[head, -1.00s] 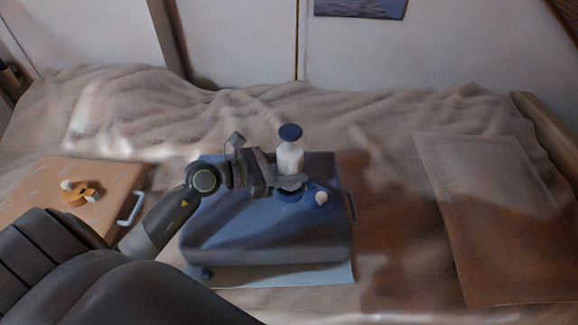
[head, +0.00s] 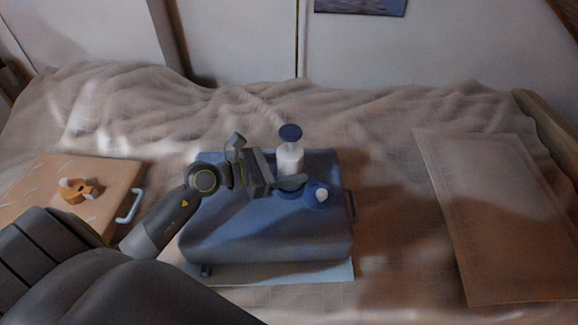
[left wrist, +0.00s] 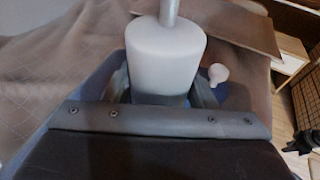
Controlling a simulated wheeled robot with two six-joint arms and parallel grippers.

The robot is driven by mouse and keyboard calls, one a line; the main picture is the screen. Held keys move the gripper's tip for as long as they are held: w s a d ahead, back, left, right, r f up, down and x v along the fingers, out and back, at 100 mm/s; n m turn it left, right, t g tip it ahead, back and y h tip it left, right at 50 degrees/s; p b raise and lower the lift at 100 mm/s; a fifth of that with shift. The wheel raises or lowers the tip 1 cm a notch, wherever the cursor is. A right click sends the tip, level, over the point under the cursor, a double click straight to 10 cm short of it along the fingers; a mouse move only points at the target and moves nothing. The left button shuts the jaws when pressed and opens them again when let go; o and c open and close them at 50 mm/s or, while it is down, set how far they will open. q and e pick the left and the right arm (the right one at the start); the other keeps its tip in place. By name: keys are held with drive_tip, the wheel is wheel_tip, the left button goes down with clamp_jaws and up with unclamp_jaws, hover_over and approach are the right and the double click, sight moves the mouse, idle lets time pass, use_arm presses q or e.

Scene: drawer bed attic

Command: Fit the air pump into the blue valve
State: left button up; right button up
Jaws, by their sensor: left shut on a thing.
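The air pump (head: 290,158) has a white body and a blue round top on a thin rod. It stands about upright over the blue valve (head: 289,193) on the blue inflatable cushion (head: 260,232). My left gripper (head: 290,182) is shut around the pump's lower body. In the left wrist view the white pump body (left wrist: 165,58) stands between the fingers. The gripper hides the pump's lower end, so I cannot tell whether it is seated in the valve.
A second blue fitting with a white cap (head: 321,194) sits just right of the pump. An orange-tan case (head: 105,180) with a white handle and a small orange object lies at left. A flat brown panel (head: 490,215) lies at right. Rumpled bedding (head: 390,110) surrounds the cushion.

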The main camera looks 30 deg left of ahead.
use_arm(q)
drive_tip(key=shift+f+b, duration=0.65)
drive_tip(key=shift+f, duration=0.25)
drive_tip(key=o, duration=1.3)
